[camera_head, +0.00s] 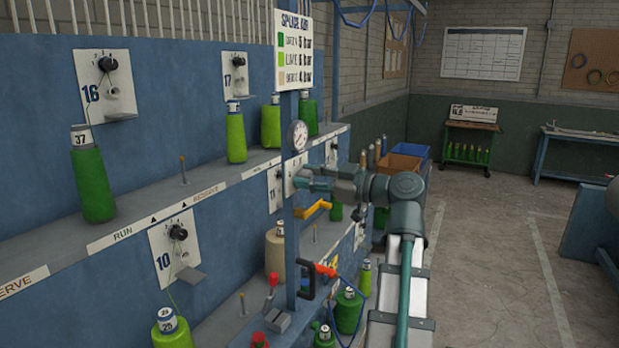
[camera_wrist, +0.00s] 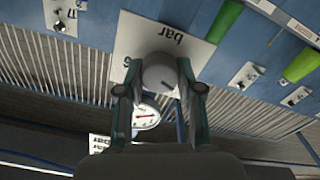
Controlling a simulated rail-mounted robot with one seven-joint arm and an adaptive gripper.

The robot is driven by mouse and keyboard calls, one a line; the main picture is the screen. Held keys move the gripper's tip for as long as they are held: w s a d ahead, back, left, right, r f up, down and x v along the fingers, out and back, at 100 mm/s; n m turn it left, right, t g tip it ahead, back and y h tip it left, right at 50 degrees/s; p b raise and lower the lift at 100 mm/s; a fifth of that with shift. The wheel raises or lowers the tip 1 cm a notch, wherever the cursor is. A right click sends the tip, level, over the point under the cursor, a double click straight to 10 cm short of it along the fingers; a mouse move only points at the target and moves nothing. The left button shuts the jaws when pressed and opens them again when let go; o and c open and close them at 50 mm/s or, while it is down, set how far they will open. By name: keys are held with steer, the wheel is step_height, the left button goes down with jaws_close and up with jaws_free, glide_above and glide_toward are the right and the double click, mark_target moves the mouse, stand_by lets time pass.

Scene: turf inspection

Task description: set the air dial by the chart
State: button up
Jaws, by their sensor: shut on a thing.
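The chart (camera_head: 294,55) hangs at the top of a blue post, with a dark green, a lime and a beige row, each with a bar value; the digits are small. The air dial (camera_wrist: 160,72) is a grey round knob with a dark pointer mark, on a white plate (camera_wrist: 135,40) lettered "bar" with a 6 at one side. My gripper (camera_wrist: 160,90) is shut on the dial, one finger on each side. In the head view my gripper (camera_head: 306,180) is at the plate (camera_head: 290,172) and hides the dial. A round gauge (camera_head: 297,136) with a red needle sits above; it also shows in the wrist view (camera_wrist: 146,115).
The blue machine (camera_head: 150,160) with shelves of green cones runs along the left. A yellow bracket (camera_head: 314,209) and an orange-and-black handle (camera_head: 308,277) are on the post below my gripper. Blue and brown bins (camera_head: 400,163) stand behind.

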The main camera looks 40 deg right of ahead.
steer(key=shift+m, duration=0.3)
steer(key=m+b, duration=0.1)
steer(key=m, duration=0.2)
steer(key=shift+b, duration=0.4)
steer(key=m, duration=0.5)
steer(key=shift+d, duration=0.1)
steer(key=m+p, duration=0.1)
steer(key=m, duration=0.4)
steer(key=shift+d+p, duration=0.1)
steer(key=shift+p, duration=0.25)
steer(key=shift+f+m+p, duration=0.1)
steer(key=shift+m+p, duration=0.8)
steer(key=shift+m, duration=1.2)
steer(key=o, duration=1.2)
steer(key=shift+c, duration=0.2)
